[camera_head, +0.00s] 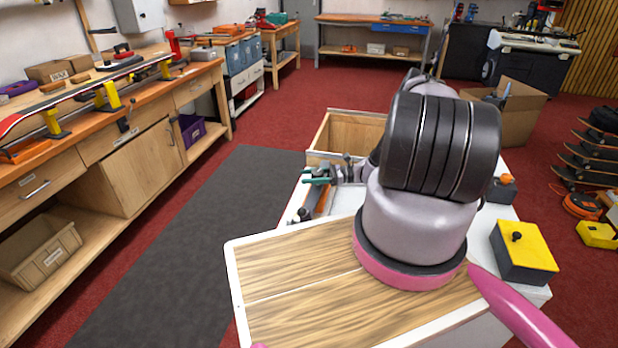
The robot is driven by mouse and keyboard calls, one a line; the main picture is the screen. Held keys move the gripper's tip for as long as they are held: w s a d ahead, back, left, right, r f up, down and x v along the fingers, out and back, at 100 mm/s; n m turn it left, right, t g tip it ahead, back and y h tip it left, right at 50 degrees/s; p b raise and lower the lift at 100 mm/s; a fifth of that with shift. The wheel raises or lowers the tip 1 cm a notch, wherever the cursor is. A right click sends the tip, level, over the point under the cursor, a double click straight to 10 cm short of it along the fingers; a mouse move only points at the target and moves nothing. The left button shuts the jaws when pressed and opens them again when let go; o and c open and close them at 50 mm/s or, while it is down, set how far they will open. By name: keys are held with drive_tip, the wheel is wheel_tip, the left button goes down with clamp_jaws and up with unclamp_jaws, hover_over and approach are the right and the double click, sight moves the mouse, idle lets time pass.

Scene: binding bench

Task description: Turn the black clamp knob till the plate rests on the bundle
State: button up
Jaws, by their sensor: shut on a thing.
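My gripper (320,175) is at the far left part of the white bench, left of my large arm links. Its green-tipped fingers are shut on a small dark thing that looks like the black clamp knob, mostly covered by the fingers. Below it is a grey metal part, perhaps the clamp, with a brown-orange piece (322,203) that may be the bundle. A small black ball-like end (303,214) shows just left of that. My arm hides much of this area, so I cannot tell whether the plate touches the bundle.
A wooden open box (345,133) stands behind the gripper. A yellow-topped box with a black knob (517,237) and a dark box with an orange knob (506,180) are at the right. A wood-grained board (290,275) is in front. A dark mat (190,235) lies clear at left.

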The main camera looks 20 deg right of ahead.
drive_tip(key=m+t+h, duration=0.1)
drive_tip(key=m+t, duration=0.1)
drive_tip(key=t, duration=0.1)
drive_tip(key=w+m+t+h, duration=0.1)
drive_tip(key=m+t+h, duration=0.1)
drive_tip(key=d+m+t+h, duration=0.1)
drive_tip(key=m+t+h, duration=0.1)
drive_tip(key=t, duration=0.1)
drive_tip(key=shift+w+t, duration=0.2)
drive_tip(key=shift+t, duration=0.1)
drive_tip(key=m+t+h, duration=0.1)
drive_tip(key=m+h, duration=0.1)
drive_tip(key=m+t+h, duration=0.1)
drive_tip(key=h, duration=0.1)
drive_tip(key=w+d+m+t+h, duration=0.1)
drive_tip(key=m+t+h, duration=0.1)
drive_tip(key=h, duration=0.1)
drive_tip(key=shift+r+m, duration=0.1)
drive_tip(key=shift+m, duration=0.2)
drive_tip(key=shift+d, duration=0.1)
drive_tip(key=o, duration=1.4)
drive_tip(key=shift+s, duration=0.1)
drive_tip(key=shift+s, duration=0.2)
drive_tip(key=v, duration=1)
drive_tip(key=shift+s, duration=0.25)
